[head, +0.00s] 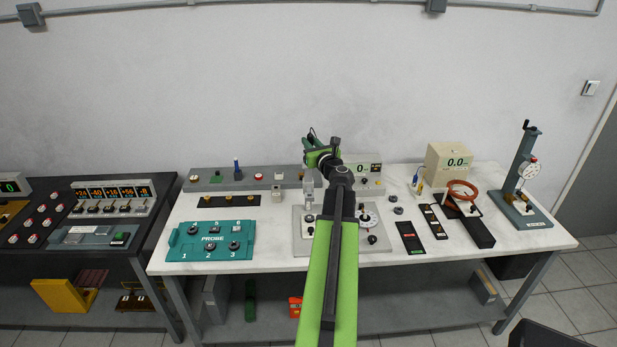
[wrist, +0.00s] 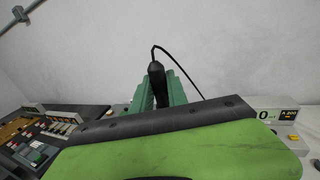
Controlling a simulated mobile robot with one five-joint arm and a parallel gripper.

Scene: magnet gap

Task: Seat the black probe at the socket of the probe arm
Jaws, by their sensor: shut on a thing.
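My gripper (head: 309,143) is raised above the back of the white table, near its middle, in the head view. In the wrist view its two green fingers (wrist: 159,92) are shut on the black probe (wrist: 156,75). The probe stands between the fingers with its dark rounded end up, and a thin black cable loops from its top to the right. Its lower end is hidden behind my wrist. A grey base plate (head: 299,245) with small fittings lies below; my arm covers its middle. I cannot make out the probe arm's socket.
A teal tray marked PROBE (head: 212,253) lies at left with several knobs or plugs. A beige meter box (head: 447,163), an orange ring (head: 462,190) and a dial gauge stand (head: 525,190) are at right. A long grey rail unit (head: 258,178) lines the table's back.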

